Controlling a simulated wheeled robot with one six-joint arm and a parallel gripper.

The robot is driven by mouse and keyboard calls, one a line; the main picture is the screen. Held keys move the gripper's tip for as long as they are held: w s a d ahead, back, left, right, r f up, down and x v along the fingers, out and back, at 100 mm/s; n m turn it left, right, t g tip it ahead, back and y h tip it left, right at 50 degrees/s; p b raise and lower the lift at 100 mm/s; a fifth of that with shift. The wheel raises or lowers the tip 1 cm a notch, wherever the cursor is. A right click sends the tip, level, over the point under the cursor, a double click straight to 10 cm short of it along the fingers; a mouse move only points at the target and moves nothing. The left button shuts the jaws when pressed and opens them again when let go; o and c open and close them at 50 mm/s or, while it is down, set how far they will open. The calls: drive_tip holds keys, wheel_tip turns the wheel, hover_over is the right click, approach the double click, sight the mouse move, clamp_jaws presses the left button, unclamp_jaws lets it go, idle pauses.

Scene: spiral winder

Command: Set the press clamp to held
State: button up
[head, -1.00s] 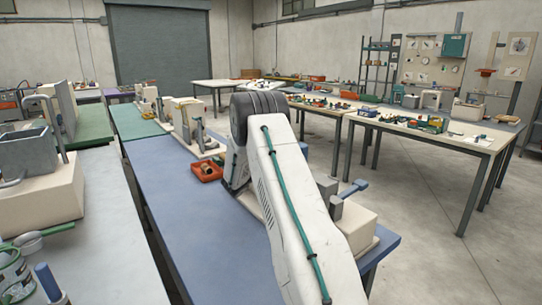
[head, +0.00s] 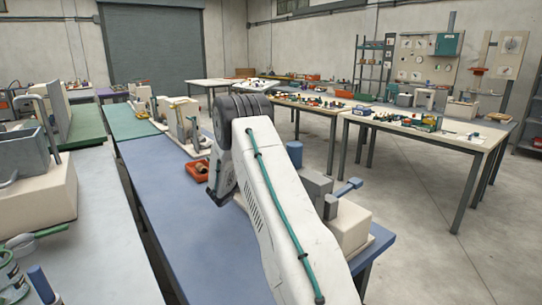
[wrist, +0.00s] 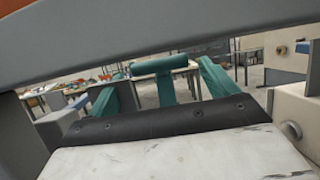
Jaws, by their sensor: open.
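A cream block unit (head: 350,226) stands at the near right end of the blue table, partly behind my arm. It has a grey bracket, a blue lever (head: 348,187) sticking out to the right and an upright blue cylinder (head: 295,153). It may be the press clamp; no label shows, and I cannot tell its setting. My gripper is hidden behind my arm in the head view. In the wrist view my gripper (wrist: 158,82) is open, with teal fingers apart at left and right. A teal T-shaped part (wrist: 160,68) shows between them; I cannot tell what it belongs to.
A grey bin (head: 22,154) on a cream base stands at the left. In the wrist view a grey bar crosses close above. The floor at the right is clear.

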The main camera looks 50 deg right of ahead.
drive_tip(key=shift+v, duration=1.45)
